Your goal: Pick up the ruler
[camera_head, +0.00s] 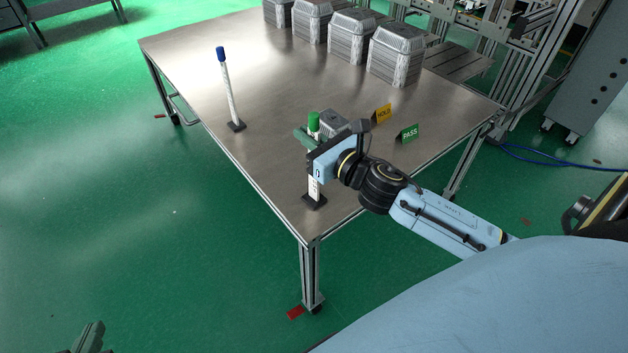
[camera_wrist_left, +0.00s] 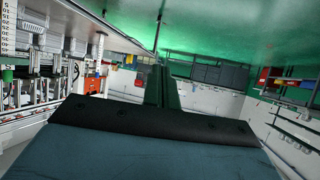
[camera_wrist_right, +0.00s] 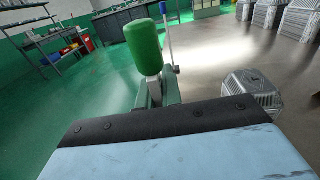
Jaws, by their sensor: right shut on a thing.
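A white upright ruler with dark markings and a green top (camera_head: 313,122) stands on a small black base (camera_head: 314,201) near the table's near corner. My right gripper (camera_head: 305,138) is shut on this ruler just below its green top, and hides part of it. The green top also shows upright at the fingers in the right wrist view (camera_wrist_right: 144,47). A second white upright post with a blue top (camera_head: 228,90) stands on a black base further left. My left gripper (camera_head: 88,338) is off the table at the bottom left, its fingers together and empty.
A ridged foil tray (camera_head: 334,123) lies just behind my right gripper. A yellow HOLD sign (camera_head: 382,114) and a green PASS sign (camera_head: 409,133) stand to its right. Several foil tray stacks (camera_head: 397,55) line the back edge. The metal table (camera_head: 270,90) is clear between the posts.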

